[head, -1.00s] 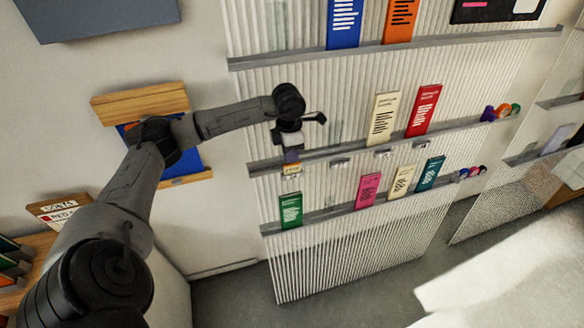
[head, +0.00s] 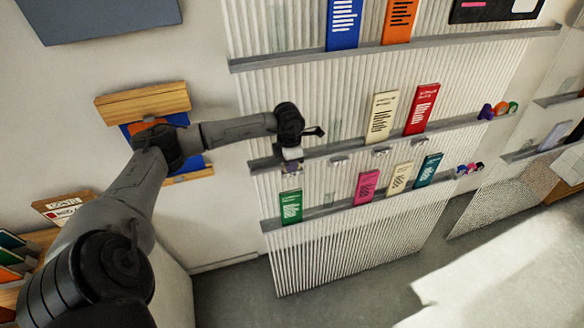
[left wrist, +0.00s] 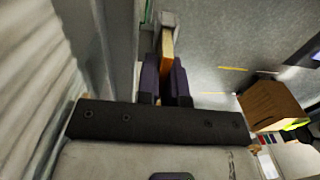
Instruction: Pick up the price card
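The price card (left wrist: 167,48) is a thin orange-yellow piece in the left wrist view, seen nearly edge-on, with a grey holder at its top end. My left gripper (left wrist: 166,75) has its two dark purple fingers on either side of the card, close to it. I cannot tell whether they press on it. In the head view, my left gripper (head: 291,168) is at the left end of the middle shelf rail (head: 325,152), and the card is hidden there. My right gripper is not in view.
A green booklet (head: 291,207) stands on the lower rail just below my left gripper. Cream (head: 381,118) and red (head: 422,109) booklets stand on the middle rail to the right. A ribbed panel lies behind the rails.

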